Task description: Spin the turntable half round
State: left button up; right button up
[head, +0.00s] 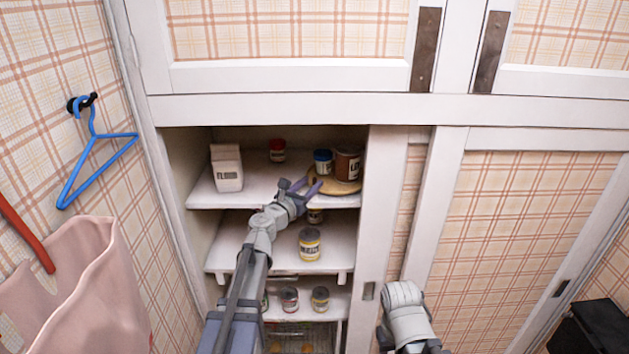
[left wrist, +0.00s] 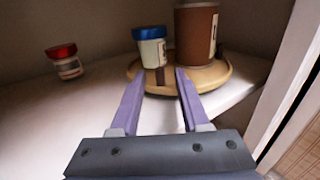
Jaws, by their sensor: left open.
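The turntable (head: 325,186) is a round tan disc on the upper shelf, at its right end. It also shows in the left wrist view (left wrist: 215,78). A blue-lidded jar (head: 323,163) and a larger brown canister (head: 347,165) stand on it; the wrist view shows the same jar (left wrist: 151,50) and canister (left wrist: 195,38). My left gripper (head: 311,185) is open, with its purple fingers at the near edge of the turntable. My right gripper is not visible.
A white flour box (head: 228,170) and a red-lidded jar (head: 277,151) stand left on the upper shelf. Lower shelves hold jars, including a yellow-labelled one (head: 309,244). The cabinet frame (head: 380,210) is close right of the turntable. A blue hanger (head: 95,150) hangs left.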

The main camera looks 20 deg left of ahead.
aim_at(314, 181)
pick_arm(q)
jog(key=shift+x, duration=1.5)
jog(key=shift+c, duration=0.3)
grip_shut()
